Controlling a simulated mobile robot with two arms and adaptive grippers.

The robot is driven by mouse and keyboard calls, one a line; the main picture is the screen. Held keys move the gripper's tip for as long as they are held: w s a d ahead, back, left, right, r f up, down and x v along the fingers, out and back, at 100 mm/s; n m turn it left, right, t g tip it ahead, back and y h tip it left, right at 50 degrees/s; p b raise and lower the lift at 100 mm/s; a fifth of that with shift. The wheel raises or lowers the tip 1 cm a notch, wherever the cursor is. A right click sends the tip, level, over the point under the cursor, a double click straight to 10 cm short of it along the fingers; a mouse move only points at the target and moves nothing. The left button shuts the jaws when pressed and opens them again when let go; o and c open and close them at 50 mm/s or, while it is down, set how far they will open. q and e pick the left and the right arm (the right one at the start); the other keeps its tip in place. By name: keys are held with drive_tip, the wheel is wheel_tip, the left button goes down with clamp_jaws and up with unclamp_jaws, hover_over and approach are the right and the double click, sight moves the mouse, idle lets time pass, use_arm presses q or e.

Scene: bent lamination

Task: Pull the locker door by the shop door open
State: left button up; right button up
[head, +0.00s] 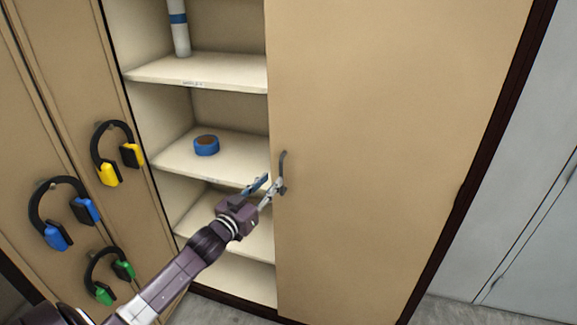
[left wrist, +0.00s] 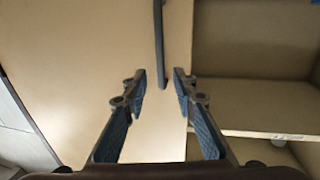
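The tan locker door (head: 390,130) covers the right part of the locker, with its dark vertical bar handle (head: 283,172) near its left edge. It looks closed or nearly so. My left gripper (head: 268,187) is at the handle's lower part, its fingers apart. In the left wrist view the gripper (left wrist: 161,86) is open, and the lower end of the handle (left wrist: 160,45) shows between the fingertips. The fingers do not close on it; I cannot tell whether they touch it. My right gripper is not in view.
Left of the door, open shelves (head: 200,72) hold a blue tape roll (head: 206,146) and a white tube (head: 179,28). Yellow (head: 117,153), blue (head: 64,213) and green (head: 108,275) ear muffs hang on the panel at left. A grey door (head: 525,200) stands at right.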

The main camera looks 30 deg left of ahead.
sight(280, 172)
use_arm(q)
drive_tip(key=w+p, duration=0.1)
drive_tip(key=w, duration=0.4)
drive_tip(key=shift+w+a, duration=0.15)
drive_tip(key=shift+w, duration=0.1)
drive_tip(key=shift+w+f+p, duration=0.1)
drive_tip(key=shift+w+p, duration=0.2)
drive_tip(key=shift+w, duration=0.4)
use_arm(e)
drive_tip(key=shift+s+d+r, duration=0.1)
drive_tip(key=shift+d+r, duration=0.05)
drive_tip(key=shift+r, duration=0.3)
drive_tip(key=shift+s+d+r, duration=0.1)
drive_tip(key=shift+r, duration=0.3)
use_arm(q)
drive_tip(key=shift+c, duration=0.6)
clamp_jaws()
